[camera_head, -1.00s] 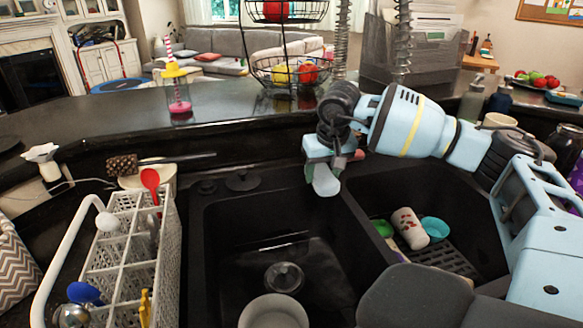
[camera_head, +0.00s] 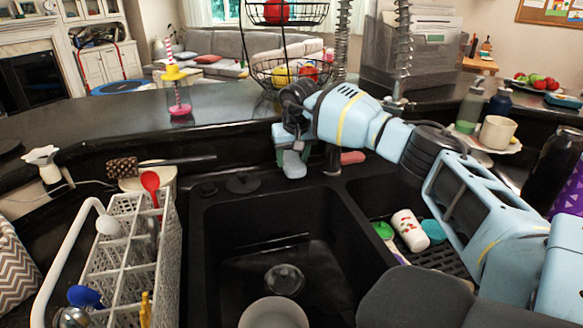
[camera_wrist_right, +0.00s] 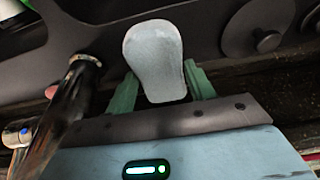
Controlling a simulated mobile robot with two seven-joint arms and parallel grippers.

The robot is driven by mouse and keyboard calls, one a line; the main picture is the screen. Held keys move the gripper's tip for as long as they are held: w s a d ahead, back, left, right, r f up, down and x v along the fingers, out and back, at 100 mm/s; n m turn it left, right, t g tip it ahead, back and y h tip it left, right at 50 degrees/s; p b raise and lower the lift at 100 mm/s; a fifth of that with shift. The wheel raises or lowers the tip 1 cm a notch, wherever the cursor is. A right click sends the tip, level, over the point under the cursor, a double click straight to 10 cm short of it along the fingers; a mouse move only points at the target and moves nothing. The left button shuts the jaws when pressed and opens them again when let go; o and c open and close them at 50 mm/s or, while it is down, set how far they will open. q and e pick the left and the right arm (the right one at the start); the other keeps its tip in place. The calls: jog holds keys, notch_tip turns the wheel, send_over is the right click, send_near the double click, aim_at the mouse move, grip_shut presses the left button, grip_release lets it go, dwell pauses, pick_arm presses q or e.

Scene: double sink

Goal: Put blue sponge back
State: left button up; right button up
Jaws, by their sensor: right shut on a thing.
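The sponge (camera_head: 294,166) looks pale grey-blue and hangs below my right gripper (camera_head: 292,148), at the back rim of the left basin. In the right wrist view, the sponge (camera_wrist_right: 153,60) stands out between the two green fingers of my right gripper (camera_wrist_right: 161,86), which is shut on it. I cannot tell whether the sponge touches the ledge. My left gripper is not in view.
The dark faucet (camera_head: 332,158) stands just right of the sponge, with a pink object (camera_head: 352,158) beside it. A round stopper (camera_head: 243,183) lies on the ledge to the left. A dish rack (camera_head: 128,250) stands left.

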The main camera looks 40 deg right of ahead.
aim_at(292, 161)
jog(key=shift+w+f, duration=0.1)
jog(key=shift+w, duration=0.15)
jog(key=shift+f, duration=1.65)
jog(key=shift+f, duration=0.1)
jog(key=o, duration=1)
jog(key=p+v, duration=0.1)
jog(key=v, duration=1.1)
jog(key=shift+d, duration=0.15)
